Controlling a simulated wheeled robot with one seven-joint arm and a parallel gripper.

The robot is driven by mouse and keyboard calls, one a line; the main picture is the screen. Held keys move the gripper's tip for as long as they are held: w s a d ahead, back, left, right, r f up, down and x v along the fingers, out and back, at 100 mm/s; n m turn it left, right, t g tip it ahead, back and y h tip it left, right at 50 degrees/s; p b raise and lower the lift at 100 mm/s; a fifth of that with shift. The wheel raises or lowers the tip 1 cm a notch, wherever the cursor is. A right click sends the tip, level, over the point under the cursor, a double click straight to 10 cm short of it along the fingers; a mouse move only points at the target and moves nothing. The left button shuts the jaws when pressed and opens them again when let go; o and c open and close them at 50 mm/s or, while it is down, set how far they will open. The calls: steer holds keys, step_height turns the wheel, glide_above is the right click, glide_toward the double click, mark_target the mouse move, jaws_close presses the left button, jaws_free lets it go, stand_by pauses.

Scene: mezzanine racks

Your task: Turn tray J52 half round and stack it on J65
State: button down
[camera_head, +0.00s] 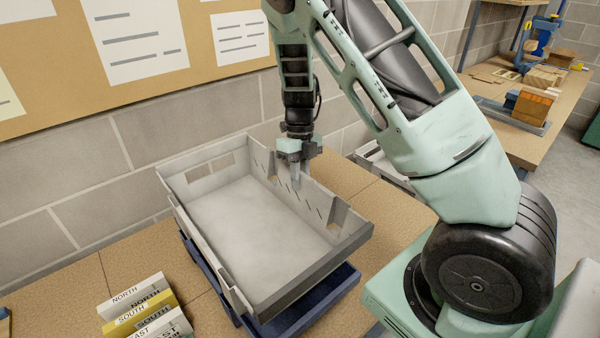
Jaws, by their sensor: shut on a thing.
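A light grey open tray (245,215) with a darker grey front edge is in the middle of the view. It is empty, and I can read no label on it. My gripper (295,176) points down at the tray's far right wall and is shut on that wall. A dark blue frame or tray (325,305) shows under the grey tray on its left and front sides. I cannot tell whether the two touch. A second grey tray (376,160) lies on the bench behind, mostly hidden by my arm. I cannot tell which tray is J52 or J65.
Signs or blocks marked NORTH, SOUTH and EAST (145,305) stand at the bench's front left. A block wall and notice board (110,65) run close behind. Another bench (500,85) with wooden blocks is at the right. Bare bench top (75,275) shows at the left.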

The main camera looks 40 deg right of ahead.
step_height(320, 180, down, 4)
steer(key=shift+r+b, duration=0.1)
steer(key=shift+b, duration=0.6)
steer(key=shift+p, duration=0.75)
stand_by(0.8)
steer(key=shift+f+b, duration=0.3)
steer(key=shift+f, duration=0.3)
stand_by(0.4)
steer(key=c, duration=1.7)
jaws_free()
steer(key=p, duration=1)
glide_toward(300, 192)
steer(key=shift+w+d+f, duration=0.25)
steer(key=shift+w+d, duration=0.15)
steer(key=shift+w, duration=0.1)
steer(key=shift+w+d+f, duration=0.2)
steer(key=shift+w+d, duration=0.2)
steer(key=shift+w, duration=0.1)
